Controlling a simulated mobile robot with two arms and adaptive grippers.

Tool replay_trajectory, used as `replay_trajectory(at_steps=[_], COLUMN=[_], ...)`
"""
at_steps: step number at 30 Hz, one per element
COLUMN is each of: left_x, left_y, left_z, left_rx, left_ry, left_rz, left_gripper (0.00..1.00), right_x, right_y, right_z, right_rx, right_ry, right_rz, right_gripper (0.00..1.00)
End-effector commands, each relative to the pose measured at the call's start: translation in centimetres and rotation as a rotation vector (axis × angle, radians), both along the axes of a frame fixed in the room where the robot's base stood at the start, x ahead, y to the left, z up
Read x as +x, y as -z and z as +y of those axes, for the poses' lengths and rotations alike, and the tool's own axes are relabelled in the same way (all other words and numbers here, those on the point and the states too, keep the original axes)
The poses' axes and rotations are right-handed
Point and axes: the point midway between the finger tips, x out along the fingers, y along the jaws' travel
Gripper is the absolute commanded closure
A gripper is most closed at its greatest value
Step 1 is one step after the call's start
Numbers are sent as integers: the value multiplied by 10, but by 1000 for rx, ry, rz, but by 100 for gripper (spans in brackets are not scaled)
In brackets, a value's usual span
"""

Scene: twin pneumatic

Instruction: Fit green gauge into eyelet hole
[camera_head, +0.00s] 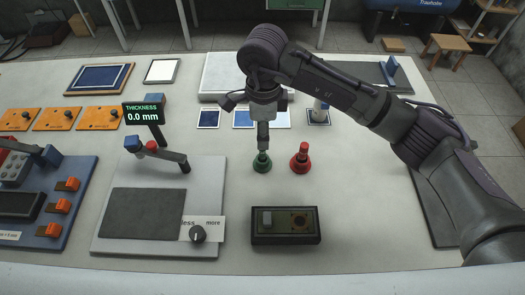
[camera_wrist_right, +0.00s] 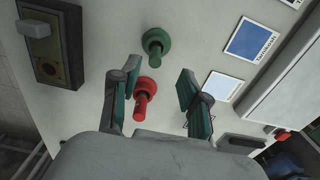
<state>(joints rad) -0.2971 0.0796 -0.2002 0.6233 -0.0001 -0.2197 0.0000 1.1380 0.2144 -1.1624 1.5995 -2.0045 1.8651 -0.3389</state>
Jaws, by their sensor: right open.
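The green gauge (camera_head: 262,162) stands upright on the table, a flanged base with a narrower top. It also shows in the wrist view (camera_wrist_right: 156,41), beyond the fingertips. The red gauge (camera_head: 300,160) stands just right of it and appears between the fingers in the wrist view (camera_wrist_right: 145,92). My right gripper (camera_head: 263,140) points down over the green gauge; its fingers (camera_wrist_right: 158,78) are apart with nothing held. The head view does not show the exact gap to the gauge. A dark block (camera_head: 262,239) at the front has a brass-coloured plate with a round hole (camera_head: 299,220). My left gripper is out of view.
Left of the gauges is a grey board (camera_head: 205,170) with a thickness display (camera_head: 144,112) reading 0.0 mm and a black knob (camera_head: 197,234). Blue-marked cards (camera_head: 208,119) lie behind the gauges. The table between gauges and dark block is clear.

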Motion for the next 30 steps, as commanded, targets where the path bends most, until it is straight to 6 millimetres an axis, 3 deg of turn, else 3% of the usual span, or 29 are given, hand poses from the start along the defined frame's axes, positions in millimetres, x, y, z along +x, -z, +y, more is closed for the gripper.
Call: replay_trajectory(at_steps=[7,12,20,28,30], left_x=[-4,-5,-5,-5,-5], left_y=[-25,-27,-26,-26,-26], left_z=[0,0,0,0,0], left_rx=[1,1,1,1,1], left_ry=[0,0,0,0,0], left_rz=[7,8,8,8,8], left_gripper=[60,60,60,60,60], right_x=[-8,-7,-6,-6,-6], right_y=[28,49,53,52,52], right_z=[1,1,1,1,1], right_rx=[-1,0,0,0,0], right_ry=[0,0,-1,-1,-1], right_rz=[6,3,0,0,0], right_gripper=[55,55,55,100,100])
